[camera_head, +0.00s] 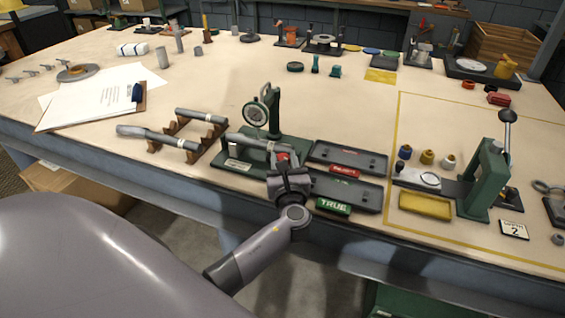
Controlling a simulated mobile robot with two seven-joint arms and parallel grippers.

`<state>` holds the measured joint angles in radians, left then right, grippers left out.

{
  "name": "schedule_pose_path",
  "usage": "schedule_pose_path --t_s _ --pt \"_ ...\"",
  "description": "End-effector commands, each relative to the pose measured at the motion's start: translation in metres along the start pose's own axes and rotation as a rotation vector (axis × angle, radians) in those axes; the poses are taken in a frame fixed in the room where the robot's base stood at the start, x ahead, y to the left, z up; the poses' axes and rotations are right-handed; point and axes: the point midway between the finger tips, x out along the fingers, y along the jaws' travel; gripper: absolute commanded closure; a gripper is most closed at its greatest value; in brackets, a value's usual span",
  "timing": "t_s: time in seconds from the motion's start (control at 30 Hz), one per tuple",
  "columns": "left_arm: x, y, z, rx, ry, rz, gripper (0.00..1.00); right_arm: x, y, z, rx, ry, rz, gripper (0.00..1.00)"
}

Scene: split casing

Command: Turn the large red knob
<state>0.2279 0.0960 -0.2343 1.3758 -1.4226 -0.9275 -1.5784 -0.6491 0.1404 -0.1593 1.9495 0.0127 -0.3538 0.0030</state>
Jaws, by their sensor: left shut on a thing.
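A red part, seemingly the large red knob (283,156), shows at the right end of the green dial-gauge stand (262,172). It is mostly covered by my left gripper (284,164), whose arm comes up from below. The left gripper is shut on this red part, as far as the partly hidden fingers show. A grey shaft (254,142) lies along the stand, below the round dial (256,114). My right gripper is not in view.
Grey shafts lie on a brown wooden rack (178,149) to the left. Dark trays (347,157) with a red sign (343,170) and a green "TRUE" sign (333,207) stand close on the right. A green lever press (484,180) stands farther right.

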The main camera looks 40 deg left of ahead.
Motion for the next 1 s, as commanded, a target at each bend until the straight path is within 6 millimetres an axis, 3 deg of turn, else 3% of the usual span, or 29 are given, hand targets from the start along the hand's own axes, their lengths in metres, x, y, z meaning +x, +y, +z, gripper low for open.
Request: schedule_pose_path --t_s 0.5,0.53,0.6,0.87,1.0 --pt "-0.001 -0.001 -0.001 0.001 0.002 0.087 0.91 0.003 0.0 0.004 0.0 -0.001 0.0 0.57" --pt "-0.001 -0.001 -0.001 0.001 0.002 0.087 0.55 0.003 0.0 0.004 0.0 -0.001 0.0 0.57" --pt "-0.001 -0.001 -0.001 0.001 0.002 0.087 0.36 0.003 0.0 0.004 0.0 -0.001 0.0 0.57" --pt "-0.001 -0.001 0.0 0.001 0.001 0.086 0.36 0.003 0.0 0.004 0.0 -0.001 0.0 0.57" --pt "-0.01 -0.003 -0.001 -0.001 0.002 0.084 0.36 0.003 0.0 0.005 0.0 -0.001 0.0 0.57"
